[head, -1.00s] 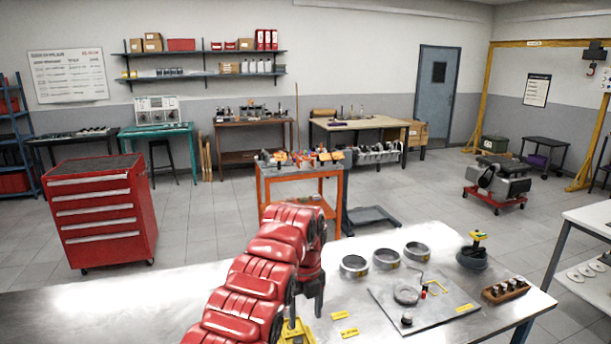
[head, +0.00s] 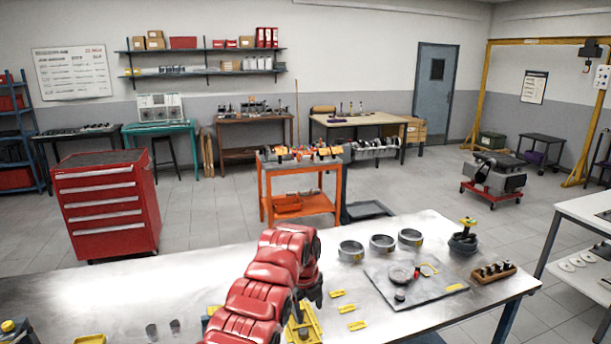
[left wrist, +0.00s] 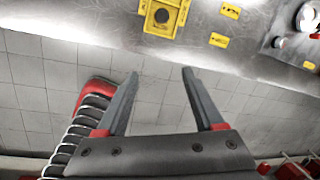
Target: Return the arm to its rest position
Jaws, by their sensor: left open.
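My left arm, red and segmented, reaches up from the bottom middle of the head view over the steel workbench (head: 180,290). My left gripper (head: 316,296) is at its far end, partly hidden by the wrist. In the left wrist view my left gripper (left wrist: 160,75) has its two grey fingers well apart, with nothing between them. Beyond the fingers lie floor tiles and the bench edge (left wrist: 150,42). A yellow block with a dark round recess (left wrist: 163,15) sits on the bench beyond the fingers. My right gripper does not show.
On the bench are several yellow labels (head: 357,325), metal rings (head: 382,243), a grey plate (head: 420,302) with small parts, and a wooden holder (head: 493,272). An orange cart (head: 300,204) and a red tool cabinet (head: 108,205) stand beyond. The bench's left part is mostly clear.

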